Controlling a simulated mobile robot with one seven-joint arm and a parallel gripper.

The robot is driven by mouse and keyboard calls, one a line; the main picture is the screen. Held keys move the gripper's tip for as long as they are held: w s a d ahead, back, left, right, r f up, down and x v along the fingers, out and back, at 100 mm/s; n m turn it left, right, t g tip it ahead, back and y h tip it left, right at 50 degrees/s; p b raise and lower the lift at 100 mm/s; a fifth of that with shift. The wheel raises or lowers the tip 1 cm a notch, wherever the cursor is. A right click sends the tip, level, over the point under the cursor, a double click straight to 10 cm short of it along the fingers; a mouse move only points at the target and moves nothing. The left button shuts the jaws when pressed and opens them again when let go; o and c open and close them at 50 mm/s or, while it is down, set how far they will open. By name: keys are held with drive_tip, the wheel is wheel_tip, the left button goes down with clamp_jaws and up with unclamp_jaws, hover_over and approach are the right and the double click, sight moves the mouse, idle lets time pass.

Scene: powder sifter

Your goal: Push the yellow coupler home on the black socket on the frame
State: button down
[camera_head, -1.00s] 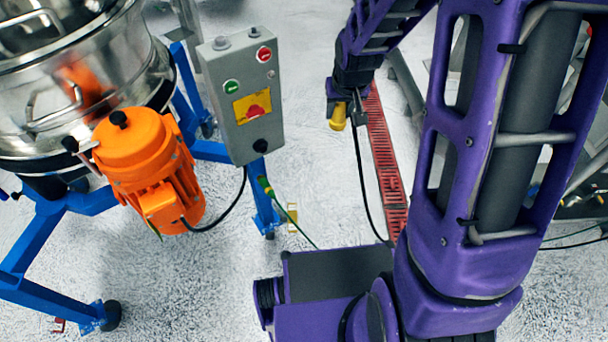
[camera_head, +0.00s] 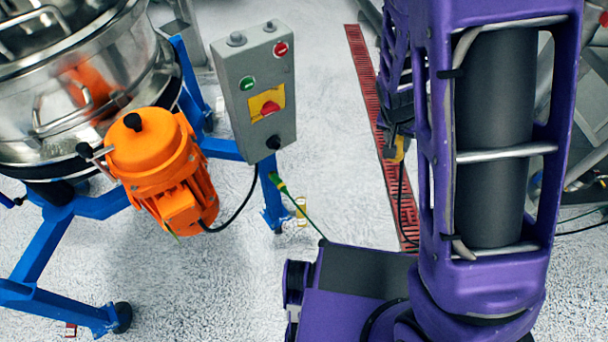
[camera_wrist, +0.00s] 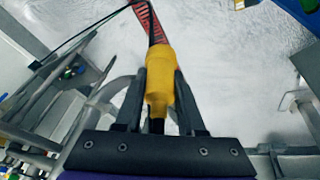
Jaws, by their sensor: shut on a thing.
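The yellow coupler (camera_wrist: 159,85) is between the two dark fingers of my gripper (camera_wrist: 160,74) in the wrist view, and my gripper is shut on it. A black cable trails from its far end. In the head view the coupler (camera_head: 399,147) hangs below my gripper, above the floor and partly hidden by my arm. A round black fitting (camera_head: 273,143) on the lower face of the grey control box looks like the black socket. The coupler is well to the right of it and apart from it.
The grey control box (camera_head: 256,90) stands by the blue frame (camera_head: 222,148) of the steel sifter. An orange motor (camera_head: 157,165) juts out to the left. A green cable (camera_head: 300,208) hangs near the frame's leg. Open floor lies between the box and the red drain grate (camera_head: 365,80).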

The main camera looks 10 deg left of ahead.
drive_tip(key=s+a+f+m+g+y+p, duration=0.1)
drive_tip(key=s+a+f+m+g+y, duration=0.1)
drive_tip(key=s+a+f+m+g, duration=0.5)
drive_tip(key=s+a+f+m+g+y+p, duration=0.1)
drive_tip(key=s+a+f+m+g, duration=0.15)
drive_tip(key=a+m+g, duration=0.45)
drive_tip(key=w+a+f+m+t+y, duration=0.1)
drive_tip(key=w+a+m+t+y, duration=0.3)
drive_tip(key=a+m+t+y, duration=0.2)
drive_tip(key=w+a+f+m+t+y, duration=0.2)
drive_tip(key=w+a+m+t+y, duration=0.3)
drive_tip(key=m+t+y, duration=0.3)
drive_tip(key=shift+w+a+f+m+t+y, duration=0.25)
drive_tip(key=shift+a+m+t, duration=0.4)
drive_tip(key=shift+m+t, duration=1.5)
drive_tip(key=shift+w+a+r+m+g, duration=0.1)
drive_tip(key=shift+w+a+m+g, duration=0.4)
drive_tip(key=shift+w+g, duration=0.2)
drive_tip(key=shift+c, duration=2.2)
unclamp_jaws()
